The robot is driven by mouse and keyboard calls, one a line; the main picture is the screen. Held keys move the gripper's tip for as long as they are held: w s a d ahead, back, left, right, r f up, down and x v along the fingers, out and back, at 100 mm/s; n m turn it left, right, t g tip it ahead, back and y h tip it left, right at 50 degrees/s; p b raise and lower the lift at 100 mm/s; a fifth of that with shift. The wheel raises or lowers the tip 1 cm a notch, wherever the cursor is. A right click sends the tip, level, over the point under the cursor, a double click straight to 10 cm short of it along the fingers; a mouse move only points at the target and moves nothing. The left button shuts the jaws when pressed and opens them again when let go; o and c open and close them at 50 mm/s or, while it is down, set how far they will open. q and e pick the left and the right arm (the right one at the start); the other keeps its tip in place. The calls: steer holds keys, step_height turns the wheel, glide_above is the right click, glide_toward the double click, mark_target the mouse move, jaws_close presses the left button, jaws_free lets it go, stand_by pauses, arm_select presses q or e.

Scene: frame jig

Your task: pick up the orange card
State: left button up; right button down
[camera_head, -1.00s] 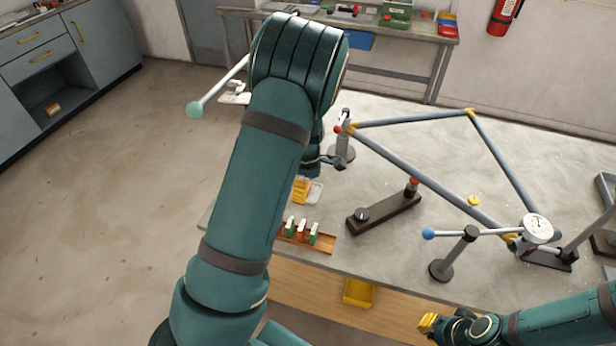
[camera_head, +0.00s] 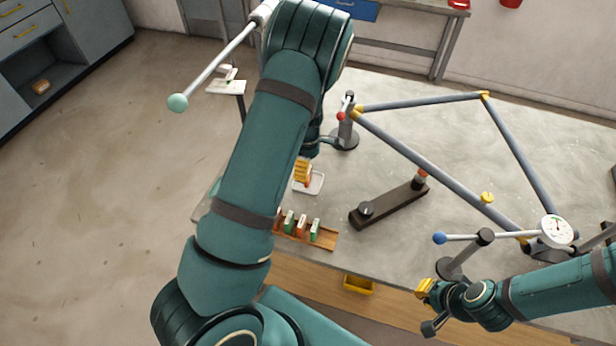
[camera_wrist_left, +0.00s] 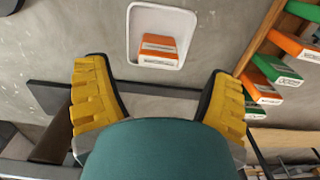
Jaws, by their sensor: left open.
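An orange card (camera_wrist_left: 158,45) with a white lower edge lies in a small white tray (camera_wrist_left: 133,50) in the left wrist view. The tray also shows in the head view (camera_head: 317,186). My left gripper (camera_wrist_left: 160,70) is open and empty, its yellow fingers pointing toward the tray, one on each side of the card and short of it. In the head view my left gripper (camera_head: 303,172) is over the tray and partly hides it. My right gripper (camera_head: 427,289) is at the table's front edge; its finger gap is not clear.
A wooden rack (camera_head: 325,241) with green and orange cards stands just in front of the tray. A dark block with a knob (camera_head: 388,206) lies to the right. The bicycle frame (camera_head: 430,170) on its stands fills the table beyond. A yellow bin (camera_head: 358,285) sits below the front edge.

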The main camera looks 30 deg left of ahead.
arm_select(q)
steer(key=shift+w+f, duration=0.15)
steer(key=shift+f, duration=3.1)
steer(key=c, duration=1.1)
steer(key=shift+c, duration=0.3)
